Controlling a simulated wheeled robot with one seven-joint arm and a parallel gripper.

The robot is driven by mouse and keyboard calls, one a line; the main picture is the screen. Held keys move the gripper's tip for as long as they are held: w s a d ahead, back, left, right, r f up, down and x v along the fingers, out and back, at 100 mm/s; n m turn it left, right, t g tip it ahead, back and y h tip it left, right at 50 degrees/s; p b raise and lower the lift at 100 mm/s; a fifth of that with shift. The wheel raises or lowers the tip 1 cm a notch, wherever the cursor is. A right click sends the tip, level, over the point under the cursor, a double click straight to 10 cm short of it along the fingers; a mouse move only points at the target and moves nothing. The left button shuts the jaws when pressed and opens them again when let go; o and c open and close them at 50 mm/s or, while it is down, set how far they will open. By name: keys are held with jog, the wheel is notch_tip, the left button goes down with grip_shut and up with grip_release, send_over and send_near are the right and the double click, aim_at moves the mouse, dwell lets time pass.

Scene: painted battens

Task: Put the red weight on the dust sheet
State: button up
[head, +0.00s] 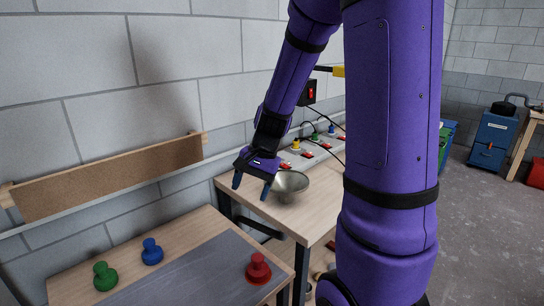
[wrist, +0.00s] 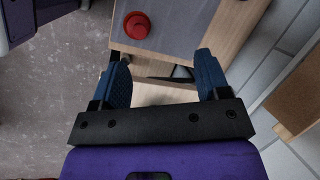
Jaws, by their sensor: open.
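The red weight (head: 258,270), a knobbed piece, stands upright at the right end of the near bench. It also shows in the wrist view (wrist: 137,25), at the top, beyond my fingertips. A flat grey area (head: 190,279), which looks like the dust sheet, lies on the near bench and shows in the wrist view too (wrist: 185,25). My gripper (head: 252,186) is open and empty, above the gap between the benches, apart from the weight. Its blue fingers (wrist: 164,65) are spread.
A green weight (head: 105,276) and a blue weight (head: 152,252) stand at the near bench's back left. A metal bowl (head: 290,184) stands on the far bench (head: 318,200), close to my gripper. A wooden-framed board (head: 110,180) is along the wall.

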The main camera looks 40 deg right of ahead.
jog(key=s+a+r+n+t+h, duration=0.2)
jog(key=s+a+r+n, duration=0.2)
jog(key=s+r, duration=0.4)
jog(key=s+a+r+n+t+h, duration=0.1)
jog(key=s+a+r+n, duration=0.3)
jog(key=s+r+n, duration=0.3)
jog(key=shift+s+r+t+h, duration=0.4)
jog(key=shift+s+r, duration=0.4)
jog(key=shift+r, duration=0.15)
